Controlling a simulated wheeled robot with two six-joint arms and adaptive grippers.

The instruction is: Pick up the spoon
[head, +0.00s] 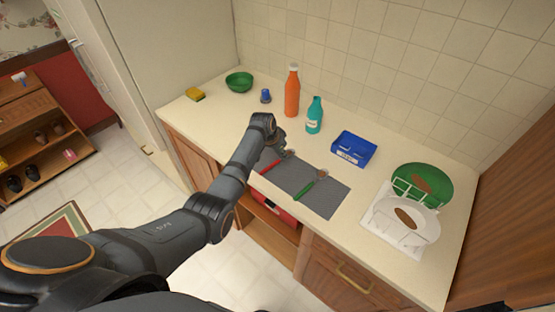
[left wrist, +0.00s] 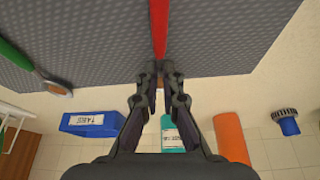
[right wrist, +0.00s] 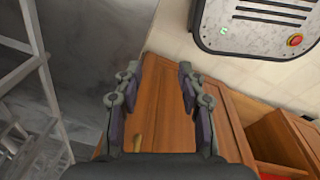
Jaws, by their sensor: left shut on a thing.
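A red-handled utensil (head: 271,166) lies at the left end of a grey mat (head: 325,205) on the counter; its red handle shows in the left wrist view (left wrist: 159,25). My left gripper (left wrist: 159,70) is shut on it near where handle meets head; the fingers mostly hide the head. In the head view, the left gripper (head: 281,147) is at the mat's back edge. A green-handled utensil (head: 305,192) with a rounded, spoon-like head (left wrist: 52,88) lies farther right on the mat. I cannot tell the red one's head shape. My right gripper (right wrist: 158,68) is open and empty, away from the counter.
Behind the mat stand an orange bottle (head: 292,97), a teal bottle (head: 314,118) and a blue box (head: 353,150). A green bowl (head: 239,82) and yellow sponge (head: 195,94) are at left. A white rack (head: 380,228) with plates is at right. A wooden cabinet (right wrist: 160,110) is below my right gripper.

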